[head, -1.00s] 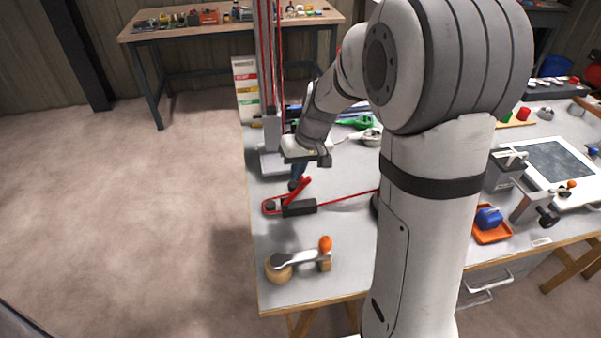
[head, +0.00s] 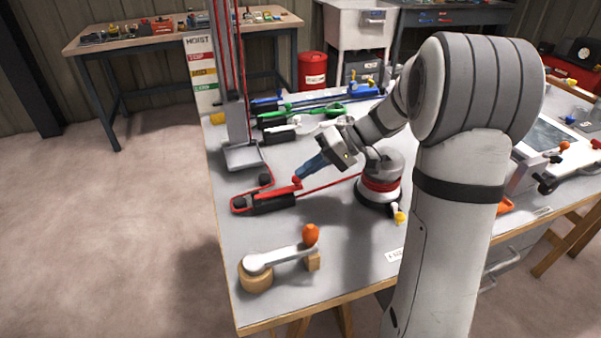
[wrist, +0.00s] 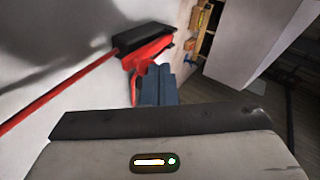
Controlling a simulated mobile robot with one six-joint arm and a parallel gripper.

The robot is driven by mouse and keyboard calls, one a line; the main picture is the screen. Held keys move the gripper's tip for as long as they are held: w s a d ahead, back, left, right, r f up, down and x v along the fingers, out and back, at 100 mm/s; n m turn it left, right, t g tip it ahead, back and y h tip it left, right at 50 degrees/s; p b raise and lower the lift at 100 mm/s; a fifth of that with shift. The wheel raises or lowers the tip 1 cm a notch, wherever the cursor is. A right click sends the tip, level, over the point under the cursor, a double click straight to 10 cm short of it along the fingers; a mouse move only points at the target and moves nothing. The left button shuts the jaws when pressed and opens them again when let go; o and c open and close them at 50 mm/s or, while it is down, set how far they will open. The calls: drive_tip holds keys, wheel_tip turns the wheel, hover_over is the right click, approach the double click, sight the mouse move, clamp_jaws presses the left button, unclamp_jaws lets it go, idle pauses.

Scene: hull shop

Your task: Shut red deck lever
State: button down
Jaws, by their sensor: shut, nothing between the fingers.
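The red deck lever (head: 297,184) belongs to a black clutch body (head: 270,202) near the table's left edge, with a red line running through it. The lever lies low, close along the body. In the wrist view the red lever (wrist: 150,52) shows beside the black body (wrist: 140,36). My gripper (head: 302,173) is shut and empty, with its blue fingertips at the lever's right end. In the wrist view my fingers (wrist: 157,82) overlap the lever's end; I cannot tell whether they touch it. The fingers hide part of the lever.
A grey and red winch (head: 381,182) stands right of my gripper. A crank handle with an orange knob (head: 311,234) lies in front. Behind are a green clutch (head: 305,113), a blue clutch (head: 320,97) and the hoist column (head: 237,120).

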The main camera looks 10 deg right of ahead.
drive_tip(key=shift+d+f, duration=0.2)
drive_tip(key=shift+f, duration=0.25)
idle(0.3)
drive_tip(key=shift+s+a+f+b, duration=0.1)
drive_tip(key=shift+b, duration=0.25)
drive_tip(key=shift+s+a+f+b, duration=0.1)
drive_tip(key=shift+s+a+b, duration=0.25)
drive_tip(key=shift+a, duration=0.15)
drive_tip(key=s+a+r+p+v, duration=0.1)
drive_tip(key=r+p+v, duration=0.15)
drive_tip(key=v, duration=1.05)
drive_tip(key=s+a+r+m+t+h+p, duration=0.1)
drive_tip(key=s+h+p, duration=0.4)
drive_tip(key=s, duration=0.5)
drive_tip(key=s+a+r+m+t+h+p, duration=0.2)
drive_tip(key=s+h+p, duration=0.4)
drive_tip(key=s, duration=0.4)
drive_tip(key=shift+s+r+m, duration=0.2)
drive_tip(key=shift+s+m, duration=0.1)
drive_tip(key=shift+m, duration=0.1)
